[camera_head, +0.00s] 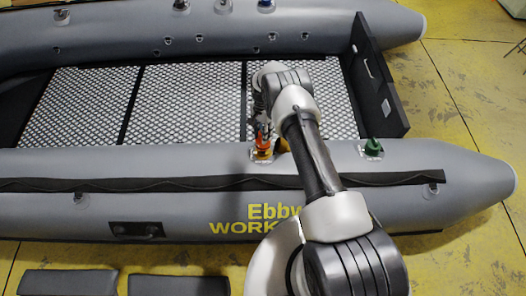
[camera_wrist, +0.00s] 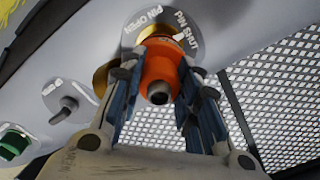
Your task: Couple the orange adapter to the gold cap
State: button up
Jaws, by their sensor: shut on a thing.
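The orange adapter (camera_wrist: 159,76) is in the middle of the wrist view, its open round end facing the camera. My gripper (camera_wrist: 157,98) is shut on it, with one finger at each side. Its far end is at a round grey plate (camera_wrist: 137,24) marked PIN OPEN and PIN SHUT. Gold metal, seemingly the gold cap (camera_wrist: 102,76), shows left of the adapter, partly hidden by a finger. I cannot tell whether they are joined. In the head view the orange adapter (camera_head: 263,153) is on the boat's near tube, with a gold-brown part (camera_head: 283,145) just right of it.
A green valve cap (camera_head: 371,146) stands on the same tube to the right. In the wrist view a grey toggle (camera_wrist: 66,108) on a round plate lies between it and the adapter. The boat's patterned floor (camera_head: 185,100) is clear beyond the tube.

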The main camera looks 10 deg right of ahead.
jog(key=shift+f, duration=0.1)
jog(key=shift+s+f, duration=0.2)
jog(key=shift+f, duration=0.9)
jog(key=shift+f, duration=0.2)
jog(key=shift+s+f, duration=0.1)
jog(key=shift+f, duration=0.15)
jog(key=shift+s+a+f, duration=0.1)
jog(key=shift+s+f, duration=0.1)
jog(key=shift+f, duration=0.6)
dwell(0.8)
jog(key=m, duration=0.4)
dwell(0.4)
